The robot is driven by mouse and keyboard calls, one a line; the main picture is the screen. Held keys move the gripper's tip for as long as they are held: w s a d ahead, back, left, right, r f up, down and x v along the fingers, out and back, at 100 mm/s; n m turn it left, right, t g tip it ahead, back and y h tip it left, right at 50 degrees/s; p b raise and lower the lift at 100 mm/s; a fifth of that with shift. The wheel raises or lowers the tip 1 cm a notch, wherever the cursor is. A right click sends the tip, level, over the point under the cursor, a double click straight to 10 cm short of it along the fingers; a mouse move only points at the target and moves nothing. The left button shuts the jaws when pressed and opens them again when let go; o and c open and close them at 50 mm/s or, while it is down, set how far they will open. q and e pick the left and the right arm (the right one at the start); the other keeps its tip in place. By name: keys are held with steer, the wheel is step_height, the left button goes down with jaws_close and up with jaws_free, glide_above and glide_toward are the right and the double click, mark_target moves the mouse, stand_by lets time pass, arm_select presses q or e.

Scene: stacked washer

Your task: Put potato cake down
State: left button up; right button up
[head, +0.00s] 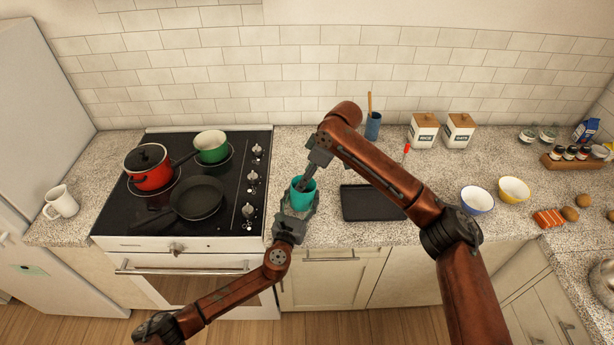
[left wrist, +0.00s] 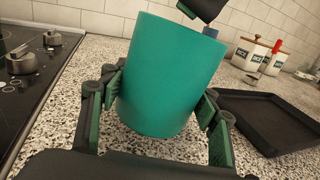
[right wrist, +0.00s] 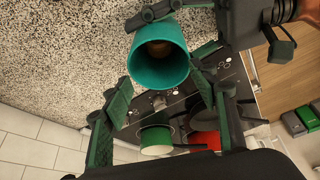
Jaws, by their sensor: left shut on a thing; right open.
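A teal cup (head: 302,194) is at the counter's front, right of the stove. My left gripper (head: 298,208) is shut on the cup; the left wrist view shows the cup (left wrist: 168,75) between its fingers (left wrist: 160,115). In the right wrist view, the cup (right wrist: 158,72) shows its open mouth, with a brown round thing (right wrist: 160,48) inside, perhaps the potato cake; I cannot tell for sure. My right gripper (head: 307,183) is just above the cup. Its fingers (right wrist: 160,105) are spread apart, with nothing seen held between them.
A black tray (head: 371,203) lies right of the cup. The stove at left bears a black pan (head: 197,198), a red pot (head: 149,174) and a green pot (head: 211,150). Behind are a blue utensil cup (head: 373,127) and canisters (head: 423,131). Bowls (head: 477,200) stand farther right.

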step_height(320, 180, up, 7)
stand_by(0.6)
arm_select(q)
steer(key=o, duration=1.3)
steer(key=shift+c, duration=0.2)
